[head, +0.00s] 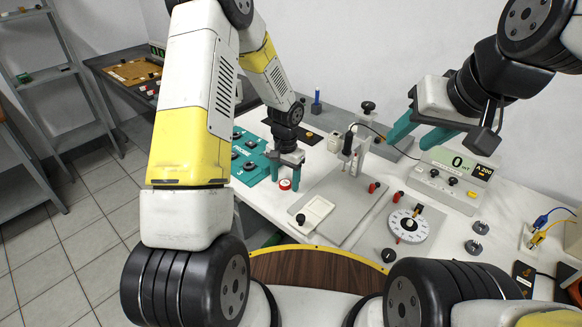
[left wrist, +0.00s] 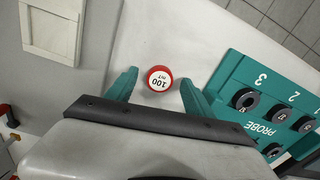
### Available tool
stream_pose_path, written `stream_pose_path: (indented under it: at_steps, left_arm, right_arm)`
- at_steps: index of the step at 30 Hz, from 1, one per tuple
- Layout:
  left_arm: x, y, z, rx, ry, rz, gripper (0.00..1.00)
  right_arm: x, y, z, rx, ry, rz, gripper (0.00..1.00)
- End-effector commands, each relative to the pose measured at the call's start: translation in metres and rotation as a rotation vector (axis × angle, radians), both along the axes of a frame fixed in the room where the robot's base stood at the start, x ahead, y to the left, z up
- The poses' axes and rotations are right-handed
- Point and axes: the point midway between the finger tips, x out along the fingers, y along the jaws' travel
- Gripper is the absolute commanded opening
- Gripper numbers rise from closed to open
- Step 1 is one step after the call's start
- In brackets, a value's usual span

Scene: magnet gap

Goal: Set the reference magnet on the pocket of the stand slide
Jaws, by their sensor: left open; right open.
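The reference magnet is a small red disc with a white top marked 100 mT (left wrist: 158,78); it stands on the white table between the open fingers of my left gripper (left wrist: 160,92), apart from both. In the head view the magnet (head: 285,184) shows beside the fingers of my left gripper (head: 284,172). The stand slide (head: 312,214) is a pale block with a recessed pocket and a dark knob, on the grey stand plate (head: 345,205); its pocket looks empty. My right gripper (head: 425,132) is open and empty, raised above the back of the table near the meter.
A teal probe tray (head: 247,160) with dark round pieces lies left of the magnet. A probe post (head: 350,150) rises from the stand. The meter (head: 450,178) reads 0, and a white dial (head: 408,226) lies in front of it. Bare table separates magnet and slide.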

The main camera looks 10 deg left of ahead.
Motion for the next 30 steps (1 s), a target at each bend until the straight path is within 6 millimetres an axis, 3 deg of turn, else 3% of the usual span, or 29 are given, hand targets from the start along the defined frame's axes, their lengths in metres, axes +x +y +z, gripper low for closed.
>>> stream_pose_path:
  at_steps: [7,16,25,30]
  left_arm:
    - [0.0,0.0,-0.001,0.0,-0.001,0.0,0.59]
    - [0.0,0.0,-0.001,0.0,-0.001,0.0,0.0]
    - [0.001,0.0,0.002,0.0,-0.002,0.0,0.0]
    - [0.002,0.0,0.025,-0.001,-0.006,0.001,0.0]
  right_arm:
    - [0.0,0.0,0.0,0.0,0.0,0.0,0.46]
    - [0.0,0.0,0.0,0.0,0.0,0.0,0.46]
    - [0.0,0.0,0.0,0.0,0.0,0.0,0.46]
    - [0.0,0.0,0.0,0.0,0.0,0.0,0.46]
